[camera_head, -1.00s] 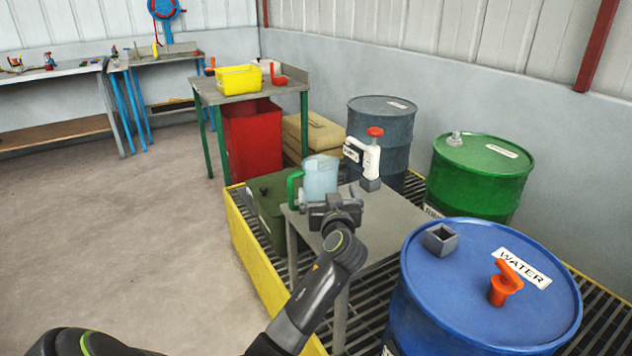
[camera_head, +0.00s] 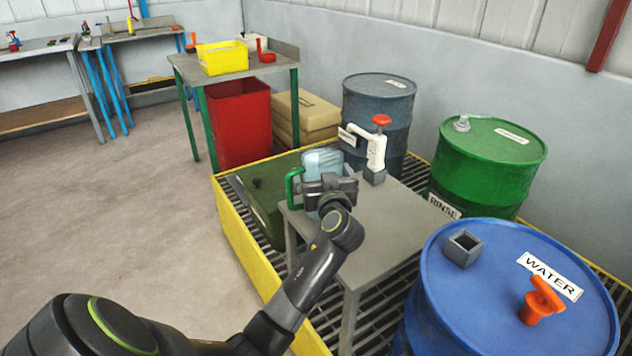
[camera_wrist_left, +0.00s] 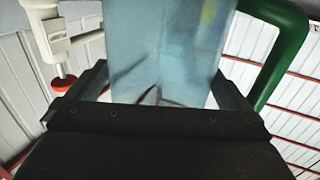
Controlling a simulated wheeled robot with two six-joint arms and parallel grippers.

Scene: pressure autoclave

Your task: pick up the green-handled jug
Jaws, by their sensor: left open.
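The jug (camera_head: 322,160) is pale translucent blue with a green handle (camera_head: 291,186) on its left side. It stands at the far left corner of the small grey table, partly hidden behind my gripper. My left gripper (camera_head: 325,180) is open in front of the jug. In the left wrist view the jug body (camera_wrist_left: 165,50) rises between the two spread fingers (camera_wrist_left: 165,95), with the green handle (camera_wrist_left: 285,50) outside the right finger. I cannot tell whether the fingers touch it. My right gripper is not in view.
A white dispenser with a red knob (camera_head: 376,150) stands on the table (camera_head: 375,235) just right of the jug. A green container (camera_head: 265,190) is left of the table. Blue (camera_head: 500,300), green (camera_head: 485,175) and grey (camera_head: 378,110) drums stand right and behind.

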